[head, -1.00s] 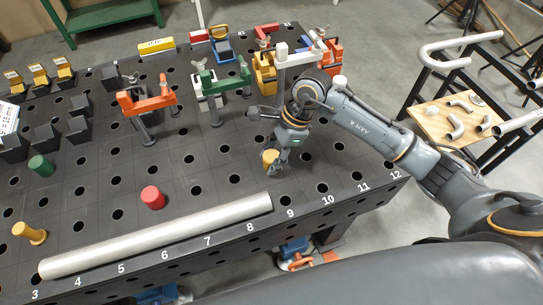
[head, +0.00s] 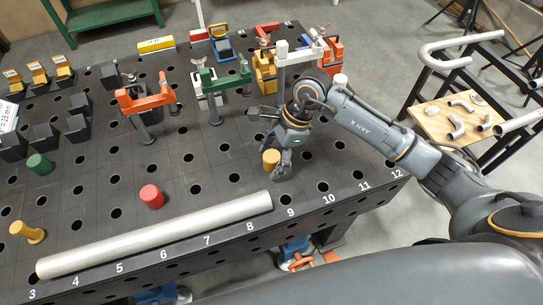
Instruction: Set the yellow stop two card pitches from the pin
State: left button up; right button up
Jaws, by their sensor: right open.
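A short yellow cylinder (head: 271,159) stands upright on the dark perforated table, right of centre. My right gripper (head: 283,167) points down just right of it, low over the table, with its fingers apart. I cannot tell whether a finger touches the cylinder. A red cylinder (head: 151,197) and a green cylinder (head: 40,164) also stand on the table. Which of these is the pin is not clear. A white card (head: 8,117) is partly cut off at the left edge. My left gripper is not in view.
A long grey pipe (head: 155,236) lies along the front edge of the table (head: 225,180), above printed numbers. Orange (head: 146,98), green (head: 221,80) and other clamps stand behind. Black blocks (head: 45,135) crowd the back left. The middle is clear.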

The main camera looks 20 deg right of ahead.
jog(key=v, duration=1.2)
